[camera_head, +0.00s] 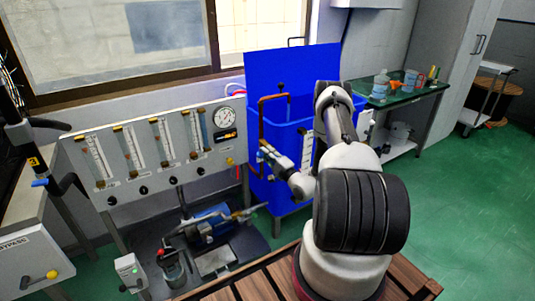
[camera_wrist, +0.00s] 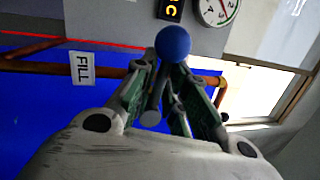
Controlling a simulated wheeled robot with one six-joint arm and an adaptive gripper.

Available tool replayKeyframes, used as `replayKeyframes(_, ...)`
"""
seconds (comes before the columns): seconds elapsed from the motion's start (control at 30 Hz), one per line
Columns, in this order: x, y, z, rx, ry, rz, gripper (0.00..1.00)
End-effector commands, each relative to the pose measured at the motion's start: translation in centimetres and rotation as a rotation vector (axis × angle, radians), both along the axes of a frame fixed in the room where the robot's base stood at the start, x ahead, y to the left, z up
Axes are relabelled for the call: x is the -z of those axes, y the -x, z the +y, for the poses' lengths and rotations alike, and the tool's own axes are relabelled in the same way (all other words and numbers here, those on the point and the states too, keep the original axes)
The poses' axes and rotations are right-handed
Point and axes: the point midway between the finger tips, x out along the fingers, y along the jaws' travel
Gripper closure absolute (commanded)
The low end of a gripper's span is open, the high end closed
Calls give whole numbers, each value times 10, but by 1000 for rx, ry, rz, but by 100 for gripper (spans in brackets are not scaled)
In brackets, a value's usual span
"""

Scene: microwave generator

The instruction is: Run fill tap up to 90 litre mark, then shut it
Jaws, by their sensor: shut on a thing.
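The blue tank (camera_head: 258,186) stands right of the gauge panel, with its raised blue lid (camera_head: 290,70) behind. A copper fill pipe (camera_head: 262,108) bends over its rim. A white scale strip (camera_head: 307,148) with dark marks is on the tank front; I cannot read its figures or the water level. My gripper (camera_head: 266,153) is at the pipe's lower end. In the wrist view, my gripper (camera_wrist: 163,85) is shut on the tap lever, whose blue ball knob (camera_wrist: 173,44) sticks out past the fingertips. A white FILL label (camera_wrist: 82,68) is beside the pipe. The tap's valve body is mostly hidden.
A panel with several flow tubes (camera_head: 95,157) and a round dial (camera_head: 223,117) is to the left. A pump (camera_head: 210,222) sits low below it. A green-topped table (camera_head: 400,100) with bottles stands behind right. Green floor (camera_head: 470,190) is clear at right.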

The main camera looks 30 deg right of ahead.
Motion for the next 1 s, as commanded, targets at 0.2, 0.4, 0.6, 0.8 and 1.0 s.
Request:
replayKeyframes(0.2, 9, 2, 9, -15, 129, 3, 100)
replayKeyframes(0.4, 10, 3, 10, -17, 128, 7, 100)
replayKeyframes(0.6, 11, 3, 10, -17, 127, 8, 69)
replayKeyframes(0.8, 9, 2, 7, -11, 129, 5, 69)
replayKeyframes(1.0, 8, 1, 5, -7, 130, 2, 69)
